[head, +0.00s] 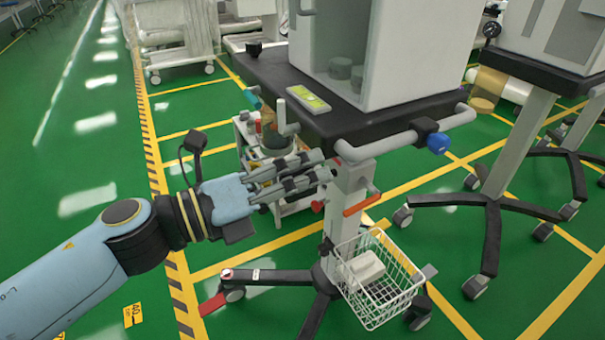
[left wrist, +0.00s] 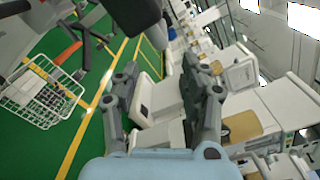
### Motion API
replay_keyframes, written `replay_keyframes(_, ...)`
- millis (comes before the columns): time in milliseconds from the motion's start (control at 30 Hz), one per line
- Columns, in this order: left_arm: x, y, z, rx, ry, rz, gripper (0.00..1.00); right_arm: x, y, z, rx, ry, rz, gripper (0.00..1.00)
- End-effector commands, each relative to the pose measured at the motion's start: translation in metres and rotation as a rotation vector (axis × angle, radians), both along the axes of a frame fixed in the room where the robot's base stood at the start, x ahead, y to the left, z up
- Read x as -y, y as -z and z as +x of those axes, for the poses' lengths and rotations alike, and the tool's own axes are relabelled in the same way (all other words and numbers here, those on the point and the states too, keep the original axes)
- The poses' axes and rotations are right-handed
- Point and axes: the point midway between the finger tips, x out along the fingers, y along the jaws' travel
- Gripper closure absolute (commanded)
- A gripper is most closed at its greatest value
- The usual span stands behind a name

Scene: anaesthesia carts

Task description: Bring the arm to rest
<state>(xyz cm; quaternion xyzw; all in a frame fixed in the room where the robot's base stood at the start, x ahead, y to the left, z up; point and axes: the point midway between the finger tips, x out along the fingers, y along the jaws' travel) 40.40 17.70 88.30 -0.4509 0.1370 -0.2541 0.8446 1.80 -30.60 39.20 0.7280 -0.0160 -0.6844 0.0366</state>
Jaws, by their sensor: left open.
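My left arm comes in from the left in the head view, and its gripper (head: 320,168) is beside the left front edge of the cart (head: 345,118), just below the level of its black top. The gripper's fingers are apart with nothing between them. In the left wrist view the gripper (left wrist: 160,85) also shows open, with the fingers on both sides of the picture's middle. The cart's column stands just right of the fingertips in the head view; I cannot tell whether they touch. My right gripper is in neither view.
A white wire basket (head: 375,280) holding a pale box hangs low on the cart's column. A second cart (head: 530,75) stands at the right. More white equipment (head: 175,35) stands at the back. The green floor at the left is clear.

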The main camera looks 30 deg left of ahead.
Motion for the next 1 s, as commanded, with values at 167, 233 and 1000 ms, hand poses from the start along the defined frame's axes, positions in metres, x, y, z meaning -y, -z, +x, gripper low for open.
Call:
replay_keyframes(167, 0.000, 0.000, 0.000, 0.000, 0.000, 0.000, 0.56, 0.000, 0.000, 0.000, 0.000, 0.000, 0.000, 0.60)
replay_keyframes(233, 0.000, 0.000, 0.000, 0.000, 0.000, 0.000, 0.56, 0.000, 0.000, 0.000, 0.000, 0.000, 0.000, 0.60)
replay_keyframes(1000, -0.121, 0.399, -0.158, -1.080, -1.038, -0.967, 0.56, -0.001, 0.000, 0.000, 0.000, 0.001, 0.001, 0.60)
